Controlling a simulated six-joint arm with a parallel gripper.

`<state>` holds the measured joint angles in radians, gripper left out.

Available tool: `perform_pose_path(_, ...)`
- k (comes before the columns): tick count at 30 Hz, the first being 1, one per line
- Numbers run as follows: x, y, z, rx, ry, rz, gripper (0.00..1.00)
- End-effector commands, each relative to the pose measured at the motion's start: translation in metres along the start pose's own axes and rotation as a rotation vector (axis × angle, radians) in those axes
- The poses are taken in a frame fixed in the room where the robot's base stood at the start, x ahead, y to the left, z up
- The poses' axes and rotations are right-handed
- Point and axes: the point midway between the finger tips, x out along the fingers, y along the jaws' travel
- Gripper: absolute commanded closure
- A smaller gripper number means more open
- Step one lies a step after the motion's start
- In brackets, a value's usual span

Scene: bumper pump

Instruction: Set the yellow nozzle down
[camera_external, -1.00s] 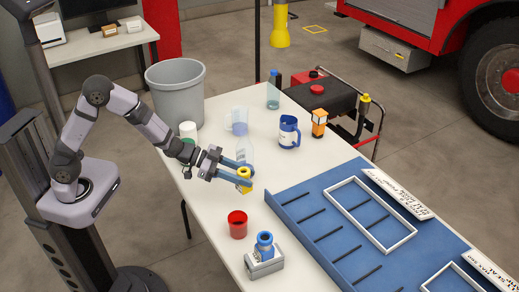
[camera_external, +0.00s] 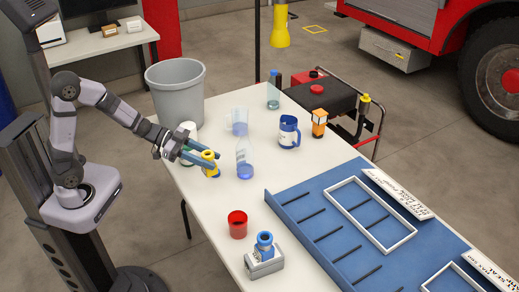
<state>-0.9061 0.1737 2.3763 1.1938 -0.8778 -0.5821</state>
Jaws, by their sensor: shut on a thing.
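The small yellow nozzle (camera_external: 209,164) is between the blue fingertips of my gripper (camera_external: 209,160), in the external view. My gripper is shut on it near the left edge of the white table (camera_external: 203,204). I cannot tell from this view whether the nozzle touches the table or hangs above it. A clear bottle with bluish contents (camera_external: 244,160) stands just right of the fingertips. A white and green container (camera_external: 188,131) is behind my gripper and partly hidden by it.
A red cup (camera_external: 237,224) and a grey block with a blue fitting (camera_external: 264,262) stand at the front. A blue mug (camera_external: 289,132), a clear jug (camera_external: 239,121) and an orange lantern (camera_external: 319,122) stand farther back. A blue slotted tray (camera_external: 299,205) fills the right side. The left middle table is clear.

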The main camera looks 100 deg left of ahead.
Motion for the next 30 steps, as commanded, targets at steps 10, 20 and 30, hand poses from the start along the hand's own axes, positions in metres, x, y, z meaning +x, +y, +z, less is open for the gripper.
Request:
perform_pose_path(10,-0.023,0.006,0.015,-0.001,-0.010,0.026,0.95)
perform_pose_path(20,-0.005,0.007,0.057,-0.005,-0.011,0.026,0.95)
perform_pose_path(30,0.001,0.007,0.071,0.000,-0.009,0.025,0.95)
